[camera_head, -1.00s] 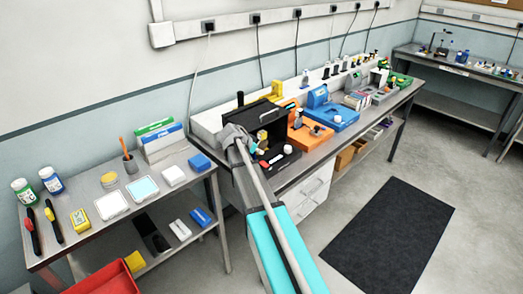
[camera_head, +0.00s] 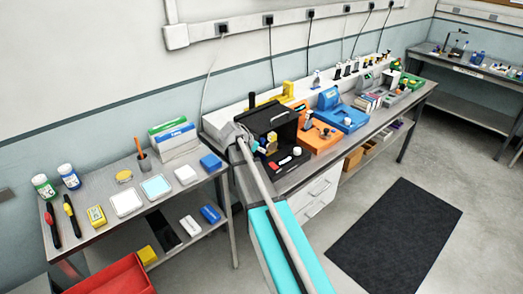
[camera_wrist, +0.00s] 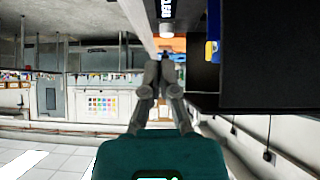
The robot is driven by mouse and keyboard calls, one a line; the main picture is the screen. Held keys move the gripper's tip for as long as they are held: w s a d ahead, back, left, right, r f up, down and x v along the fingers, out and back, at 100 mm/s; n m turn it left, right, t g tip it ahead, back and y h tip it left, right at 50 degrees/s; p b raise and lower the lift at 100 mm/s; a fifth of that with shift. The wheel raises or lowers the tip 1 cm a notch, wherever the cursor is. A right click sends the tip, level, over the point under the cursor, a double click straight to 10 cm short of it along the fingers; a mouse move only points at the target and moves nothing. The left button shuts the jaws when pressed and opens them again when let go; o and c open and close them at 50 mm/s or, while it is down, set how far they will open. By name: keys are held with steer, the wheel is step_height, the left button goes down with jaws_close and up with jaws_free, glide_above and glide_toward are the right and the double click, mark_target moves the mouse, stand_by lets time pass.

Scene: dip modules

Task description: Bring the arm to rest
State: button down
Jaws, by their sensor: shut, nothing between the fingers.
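My arm reaches from the bottom of the head view up to the bench, with its wrist bent beside the black open module. My gripper (camera_head: 262,147) is small there, in front of the black module (camera_head: 283,122), and partly hard to make out. In the wrist view my gripper (camera_wrist: 164,64) shows clearly: its two grey fingers are together with nothing between them. A large black surface (camera_wrist: 270,60) fills the upper right of that view, to the right of the fingers. I cannot tell how close the fingers are to it.
Orange (camera_head: 318,136) and blue (camera_head: 347,119) modules stand farther along the bench. A side table (camera_head: 88,233) at left holds bottles, boxes and tools. A red bin (camera_head: 112,277) is at bottom left. A dark mat (camera_head: 395,235) lies on open floor.

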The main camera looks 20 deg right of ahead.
stand_by(0.3)
steer(key=s+a+f+n+g+y, duration=0.1)
steer(key=s+a+f+n+y, duration=0.1)
steer(key=s+a+n+y, duration=0.2)
steer(key=s+a+f+n+g+y, duration=0.1)
steer(key=s+a+f+n+y, duration=0.2)
steer(key=s+a+n, duration=0.7)
steer(key=s+a+y, duration=0.1)
steer(key=s+a, duration=0.3)
steer(key=s, duration=0.5)
steer(key=shift+a+f+y, duration=0.15)
steer(key=shift+f+y, duration=0.1)
steer(key=shift+y, duration=0.15)
steer(key=c, duration=1.4)
jaws_free()
steer(key=shift+s, duration=0.1)
